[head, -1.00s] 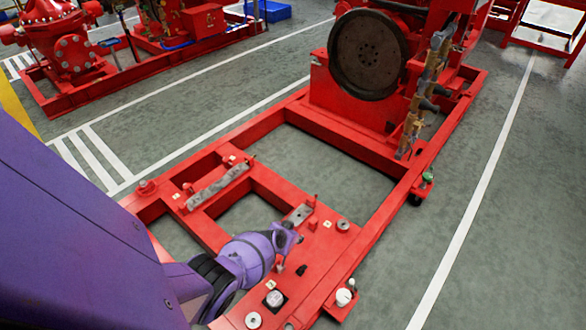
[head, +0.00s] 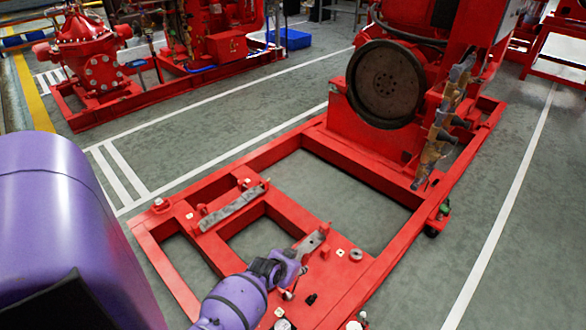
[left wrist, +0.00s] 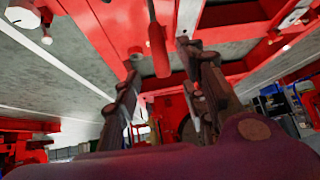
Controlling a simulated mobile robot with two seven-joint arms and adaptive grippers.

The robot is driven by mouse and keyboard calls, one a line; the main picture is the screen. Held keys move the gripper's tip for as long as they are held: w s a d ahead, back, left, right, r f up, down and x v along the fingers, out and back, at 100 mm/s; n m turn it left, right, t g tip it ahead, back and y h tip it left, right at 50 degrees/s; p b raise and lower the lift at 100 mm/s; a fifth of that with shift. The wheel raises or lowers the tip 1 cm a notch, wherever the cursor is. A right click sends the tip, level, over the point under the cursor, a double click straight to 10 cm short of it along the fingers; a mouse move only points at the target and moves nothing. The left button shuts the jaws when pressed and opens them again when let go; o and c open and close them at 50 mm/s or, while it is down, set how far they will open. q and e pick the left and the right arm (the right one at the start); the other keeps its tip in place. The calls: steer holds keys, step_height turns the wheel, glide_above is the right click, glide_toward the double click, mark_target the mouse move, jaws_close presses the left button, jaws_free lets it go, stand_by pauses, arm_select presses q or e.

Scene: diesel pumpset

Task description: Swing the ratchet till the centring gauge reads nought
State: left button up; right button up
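My left gripper (head: 299,268) reaches over the near end of the red base frame (head: 277,147). It is beside a short grey bar (head: 310,243) with a small red upright pin at its end. In the left wrist view its two dark fingers (left wrist: 160,62) stand apart. A red rounded handle (left wrist: 158,48) appears between them, with no clear contact; I cannot tell if it is the ratchet's. A white round face (head: 283,324), possibly the gauge, is at the bottom edge of the head view, partly cut off and unreadable. My right gripper is not in view.
A red engine with a dark flywheel (head: 386,84) stands on the frame's far end. A longer grey bar (head: 232,208) lies across the frame. Another red pumpset (head: 98,55) and a blue bin (head: 289,38) are at the back.

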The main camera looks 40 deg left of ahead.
arm_select(q)
steer(key=shift+v, duration=1.55)
stand_by(0.5)
